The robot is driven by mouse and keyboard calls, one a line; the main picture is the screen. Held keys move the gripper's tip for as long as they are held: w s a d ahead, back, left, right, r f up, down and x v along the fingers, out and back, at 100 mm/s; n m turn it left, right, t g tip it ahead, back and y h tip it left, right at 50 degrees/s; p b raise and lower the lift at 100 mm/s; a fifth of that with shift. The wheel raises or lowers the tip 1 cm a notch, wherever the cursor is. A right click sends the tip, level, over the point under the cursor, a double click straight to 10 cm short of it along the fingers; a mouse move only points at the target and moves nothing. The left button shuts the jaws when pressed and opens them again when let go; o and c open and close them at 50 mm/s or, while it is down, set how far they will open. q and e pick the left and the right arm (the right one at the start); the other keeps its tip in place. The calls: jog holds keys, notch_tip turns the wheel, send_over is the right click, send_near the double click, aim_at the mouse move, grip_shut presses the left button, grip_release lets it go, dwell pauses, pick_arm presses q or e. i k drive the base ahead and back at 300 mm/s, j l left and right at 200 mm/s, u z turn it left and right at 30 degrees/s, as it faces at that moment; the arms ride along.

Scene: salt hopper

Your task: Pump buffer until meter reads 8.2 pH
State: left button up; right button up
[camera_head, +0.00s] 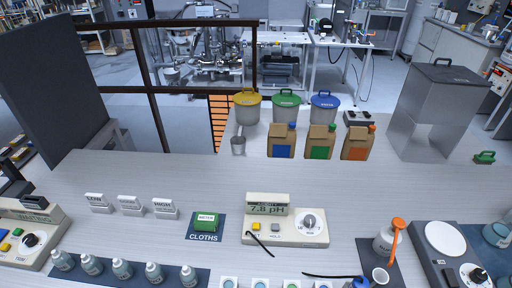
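The cream pH meter (285,233) stands at the front middle of the bench. Its display (267,209) reads 7.8 pH. It has a yellow button, a grey button and a round dial (309,222). A grey-white bottle with an orange pump top (397,226) stands to the right on a dark mat (395,273). A small white cup (380,275) is in front of the bottle. The bottle's label is too small to read. Neither of my grippers shows in the head view.
A green block (206,222) sits on a cloths mat (203,237). Low and high signs stand left of it. Several small bottles (122,268) line the front left. Jugs, lidded buckets and a grey hopper (437,107) stand at the back. The middle of the bench is clear.

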aim_at(398, 223)
jog(key=l+u, duration=0.25)
jog(key=l, duration=0.15)
jog(key=l+u, duration=0.25)
jog(key=l, duration=0.2)
jog(key=j+z, duration=0.35)
jog(key=j, duration=0.2)
jog(key=j+z, duration=0.35)
jog(key=j, duration=0.2)
jog(key=j+z, duration=0.3)
jog(key=j, duration=0.25)
jog(key=j+u, duration=0.2)
jog(key=i+j+u, duration=0.15)
jog(key=j, duration=0.25)
